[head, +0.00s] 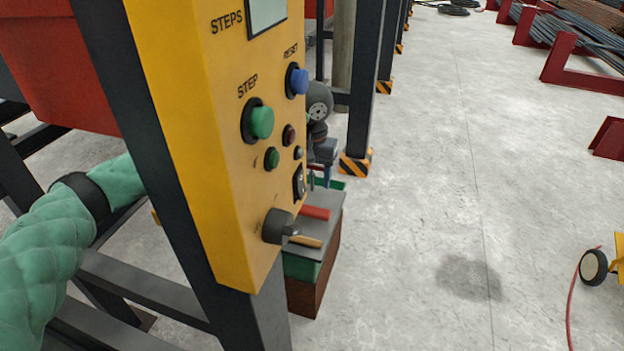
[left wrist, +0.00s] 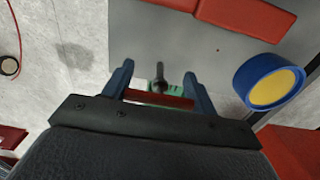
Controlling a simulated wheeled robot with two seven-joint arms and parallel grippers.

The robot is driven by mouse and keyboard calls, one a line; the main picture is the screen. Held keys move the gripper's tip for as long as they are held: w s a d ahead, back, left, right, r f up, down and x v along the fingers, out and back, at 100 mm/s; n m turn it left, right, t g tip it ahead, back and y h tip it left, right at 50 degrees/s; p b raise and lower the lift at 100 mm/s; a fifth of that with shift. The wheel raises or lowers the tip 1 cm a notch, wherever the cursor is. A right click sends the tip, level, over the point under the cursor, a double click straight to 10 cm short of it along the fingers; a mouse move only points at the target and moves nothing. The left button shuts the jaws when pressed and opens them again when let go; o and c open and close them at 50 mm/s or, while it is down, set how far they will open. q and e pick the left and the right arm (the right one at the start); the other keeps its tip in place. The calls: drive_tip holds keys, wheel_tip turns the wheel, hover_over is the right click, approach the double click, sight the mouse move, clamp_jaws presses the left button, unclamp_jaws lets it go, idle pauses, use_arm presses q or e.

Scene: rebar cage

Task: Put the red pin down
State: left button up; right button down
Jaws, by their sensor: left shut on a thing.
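My left gripper (head: 319,181) shows partly past the right edge of the yellow control panel, with its blue fingers pointing down over a grey-topped stand (head: 328,228). In the left wrist view, my left gripper (left wrist: 157,88) is shut on the red pin (left wrist: 160,99), a thin red bar lying across between the two blue fingers. In the head view only a small bit of the red pin (head: 317,168) shows between the fingers. It appears to be above the stand's top; I cannot tell whether it touches. My right gripper is in neither view.
The yellow control panel (head: 200,130) on a dark post hides much of my left arm. A red block (head: 315,212) and a wooden-handled item (head: 303,241) lie on the stand. A blue-and-yellow round item (left wrist: 270,85) shows in the wrist view.

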use_arm(q)
wheel_tip(320, 180, down, 2)
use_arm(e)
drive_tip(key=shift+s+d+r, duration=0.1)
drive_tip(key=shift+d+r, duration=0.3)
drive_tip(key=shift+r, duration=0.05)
use_arm(q)
drive_tip(key=shift+f, duration=0.1)
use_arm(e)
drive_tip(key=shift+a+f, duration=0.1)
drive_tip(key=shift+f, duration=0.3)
use_arm(q)
drive_tip(key=o, duration=1)
drive_tip(key=shift+o, duration=0.2)
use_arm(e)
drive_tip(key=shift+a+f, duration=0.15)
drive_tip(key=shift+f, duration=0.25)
